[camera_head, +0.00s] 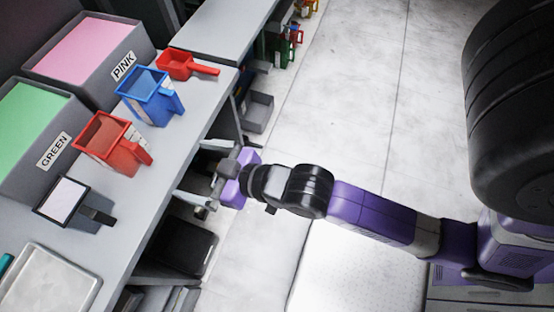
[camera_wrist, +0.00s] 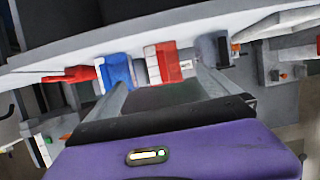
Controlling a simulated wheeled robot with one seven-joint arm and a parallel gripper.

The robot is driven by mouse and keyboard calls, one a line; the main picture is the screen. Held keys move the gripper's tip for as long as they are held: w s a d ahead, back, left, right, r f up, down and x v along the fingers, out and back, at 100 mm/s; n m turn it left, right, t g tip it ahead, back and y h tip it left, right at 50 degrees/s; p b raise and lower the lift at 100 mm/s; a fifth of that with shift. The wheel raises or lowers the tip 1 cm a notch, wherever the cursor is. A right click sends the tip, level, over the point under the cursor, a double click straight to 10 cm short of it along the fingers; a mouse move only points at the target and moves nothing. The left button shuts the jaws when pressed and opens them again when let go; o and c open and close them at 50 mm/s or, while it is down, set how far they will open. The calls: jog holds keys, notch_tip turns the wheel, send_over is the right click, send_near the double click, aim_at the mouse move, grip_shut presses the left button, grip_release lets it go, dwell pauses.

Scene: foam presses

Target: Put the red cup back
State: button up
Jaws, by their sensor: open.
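A large red cup (camera_head: 109,142) with a side handle stands on the grey counter in front of the bin labelled GREEN. It also shows in the wrist view (camera_wrist: 165,63). A smaller red scoop-like cup (camera_head: 186,66) with a handle lies farther back on the counter and shows in the wrist view (camera_wrist: 70,75). A blue cup (camera_head: 149,96) stands between them. My gripper (camera_head: 198,171) is open and empty, beside the counter's front edge, to the right of the large red cup and apart from it. In the wrist view its fingers point toward the counter.
A bin of green material (camera_head: 30,122) and a bin of pink material (camera_head: 92,46) line the counter's back. Under the counter are shelves with a grey box (camera_head: 257,112).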

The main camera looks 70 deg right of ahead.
jog(key=s+f+v, duration=0.1)
jog(key=f+v, duration=0.2)
jog(key=v, duration=1.7)
jog(key=shift+s+a+t, duration=0.25)
jog(key=shift+s+t, duration=0.15)
